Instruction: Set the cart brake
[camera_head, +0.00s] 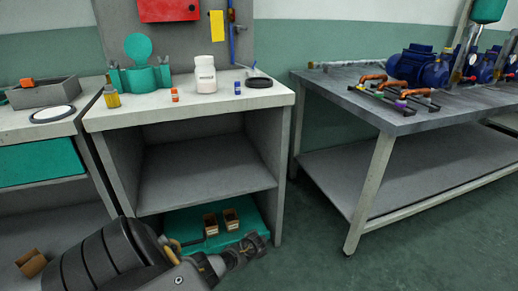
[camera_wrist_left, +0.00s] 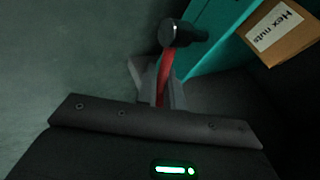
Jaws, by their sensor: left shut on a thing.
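A teal cart deck (camera_head: 258,215) shows low under the white-topped bench, and its teal edge also shows in the left wrist view (camera_wrist_left: 222,38). A red brake lever (camera_wrist_left: 166,70) with a round black knob (camera_wrist_left: 183,33) stands beside that edge. My left gripper (camera_wrist_left: 158,88) is shut on the red lever, below the knob, with a grey finger on each side. In the head view my left gripper (camera_head: 255,245) is at the cart's front, and I cannot make out the lever there. My right gripper is out of view.
Small open boxes (camera_head: 231,219) sit on the cart; one box (camera_wrist_left: 285,30) is labelled "Hex nuts". The bench's grey side panel (camera_head: 268,150) and shelf (camera_head: 205,170) enclose the space above. A metal table (camera_head: 365,200) stands at right. Green floor between is clear.

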